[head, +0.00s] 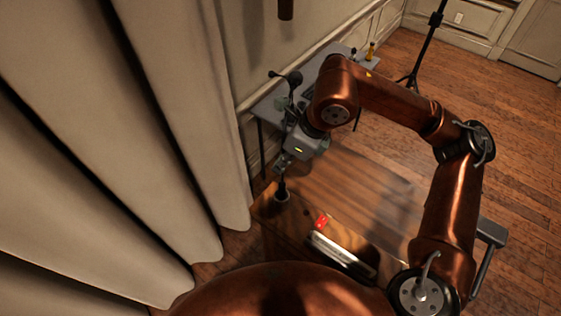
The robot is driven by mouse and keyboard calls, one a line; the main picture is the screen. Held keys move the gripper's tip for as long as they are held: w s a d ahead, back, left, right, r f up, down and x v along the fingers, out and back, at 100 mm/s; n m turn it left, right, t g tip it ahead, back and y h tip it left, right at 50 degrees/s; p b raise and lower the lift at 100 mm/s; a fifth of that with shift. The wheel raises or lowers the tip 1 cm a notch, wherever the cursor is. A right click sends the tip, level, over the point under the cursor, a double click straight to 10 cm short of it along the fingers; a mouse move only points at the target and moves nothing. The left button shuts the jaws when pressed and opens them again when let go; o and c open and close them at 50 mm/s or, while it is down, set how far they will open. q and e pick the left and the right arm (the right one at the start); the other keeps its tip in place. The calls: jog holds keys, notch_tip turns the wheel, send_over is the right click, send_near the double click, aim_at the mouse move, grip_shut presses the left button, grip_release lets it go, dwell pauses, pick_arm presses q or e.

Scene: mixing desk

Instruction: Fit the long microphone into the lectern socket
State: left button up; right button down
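My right gripper (283,164) points down over the left end of a wooden lectern top (370,195). Its fingers appear closed around a slim dark stem. Below the fingers the dark lower end (282,186) of what looks like the long microphone reaches a round dark socket (282,197) in the wood. Whether it is inside the socket or just above it, I cannot tell. A black rounded head (294,78) on a thin stem shows above the gripper; it may be the same microphone's top, but my wrist hides the link. My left gripper is not in view.
A grey desk (262,108) with small items stands behind my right arm. A silver and black bar (340,252) and a small red item (321,221) lie on the lectern. Curtains (120,150) close off the left. A dark stand (428,45) rises at the back. Open floor lies right.

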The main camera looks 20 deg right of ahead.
jog(key=shift+s+f+b, duration=0.1)
jog(key=shift+f+b, duration=0.45)
jog(key=shift+f, duration=0.25)
jog(key=c, duration=2.2)
grip_release()
jog(key=shift+d+r, duration=0.1)
jog(key=shift+r, duration=0.05)
jog(key=shift+o, duration=0.6)
jog(key=s+d+r, duration=0.4)
jog(key=s+d, duration=0.3)
jog(key=d, duration=0.4)
jog(key=shift+s+d+r, duration=0.2)
jog(key=shift+s+r, duration=0.1)
jog(key=shift+s, duration=0.1)
